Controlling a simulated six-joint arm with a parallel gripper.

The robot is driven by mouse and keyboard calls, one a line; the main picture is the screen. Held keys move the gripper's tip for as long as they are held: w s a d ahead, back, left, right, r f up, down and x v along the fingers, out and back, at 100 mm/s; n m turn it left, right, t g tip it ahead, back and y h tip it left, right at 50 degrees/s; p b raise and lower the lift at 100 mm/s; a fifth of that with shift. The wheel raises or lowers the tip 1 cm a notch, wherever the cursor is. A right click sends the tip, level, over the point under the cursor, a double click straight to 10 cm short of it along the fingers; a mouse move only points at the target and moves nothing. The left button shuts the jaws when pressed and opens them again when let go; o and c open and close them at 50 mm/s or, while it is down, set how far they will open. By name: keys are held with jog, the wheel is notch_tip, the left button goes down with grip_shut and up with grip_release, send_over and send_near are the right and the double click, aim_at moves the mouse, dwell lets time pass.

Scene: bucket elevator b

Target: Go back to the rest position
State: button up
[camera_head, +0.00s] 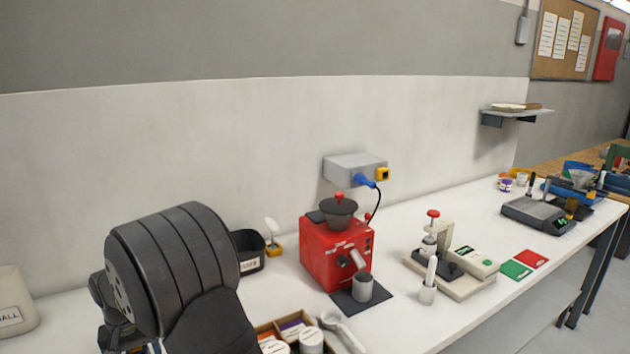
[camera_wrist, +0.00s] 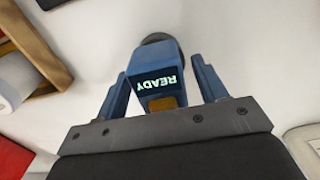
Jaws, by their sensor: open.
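In the wrist view my gripper (camera_wrist: 160,72) is open, with one blue finger on each side. Between the fingers, as seen from the wrist, is a blue device (camera_wrist: 156,62) with a dark screen that reads READY upside down and an orange-brown patch below it. Gaps show between the device and both fingers; how far it lies below the fingertips is hard to tell. In the head view my dark arm fills the lower left and the gripper is not visible.
The white table (camera_head: 400,318) carries a red grinder (camera_head: 322,252), a press-like stand (camera_head: 450,272), a dark bin (camera_head: 247,252) and a wooden tray (camera_head: 266,330) with jars. A scale (camera_head: 538,214) stands farther right. A wooden edge (camera_wrist: 38,40) is left in the wrist view.

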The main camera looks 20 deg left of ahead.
jog(key=shift+r, duration=1.3)
notch_tip(320, 180, up, 10)
jog(key=f, duration=0.1)
notch_tip(320, 180, down, 12)
jog(key=shift+r, duration=0.1)
notch_tip(320, 180, up, 5)
jog(key=shift+w+r, duration=0.1)
jog(key=w+d+r, duration=0.6)
jog(key=d+r, duration=0.1)
jog(key=d, duration=0.3)
jog(key=s+d+f, duration=0.1)
jog(key=s+d, duration=0.2)
jog(key=s, duration=0.3)
jog(key=s+d+f, duration=0.1)
jog(key=s+d, duration=0.2)
jog(key=s, duration=0.3)
jog(key=s+a+f, duration=0.2)
jog(key=s, duration=0.1)
jog(key=s+a+f, duration=0.2)
jog(key=a, duration=0.1)
jog(key=s+a+f, duration=0.2)
jog(key=s+a, duration=0.1)
jog(key=shift+s+f, duration=0.3)
jog(key=shift+s, duration=0.05)
